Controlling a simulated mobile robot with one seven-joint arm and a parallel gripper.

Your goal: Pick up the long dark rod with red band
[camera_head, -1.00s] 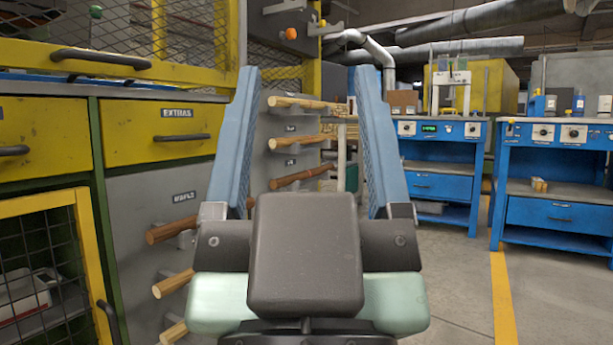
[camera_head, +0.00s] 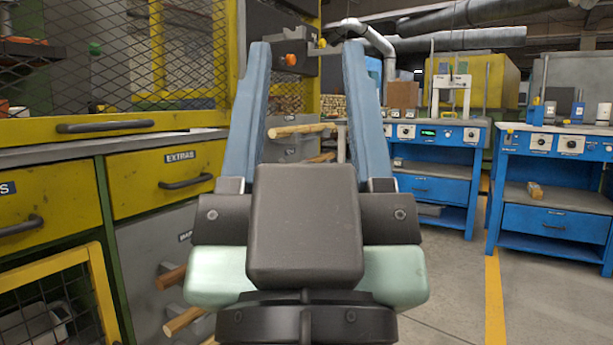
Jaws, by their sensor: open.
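My gripper (camera_head: 307,55) is open and empty, its two blue fingers pointing up and forward in the middle of the view. Between and behind the fingers, light wooden rods (camera_head: 300,130) stick out from a grey rack panel. Lower left of my gripper, a reddish-brown rod (camera_head: 172,277) and a lighter rod (camera_head: 184,320) show their ends on holders. I cannot make out a long dark rod with a red band; my gripper hides much of the rack.
A yellow drawer unit (camera_head: 160,181) and a mesh-front cabinet (camera_head: 65,300) stand close on the left. Blue workbenches (camera_head: 555,195) stand at the right. The floor (camera_head: 450,290) at right, with a yellow line, is clear.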

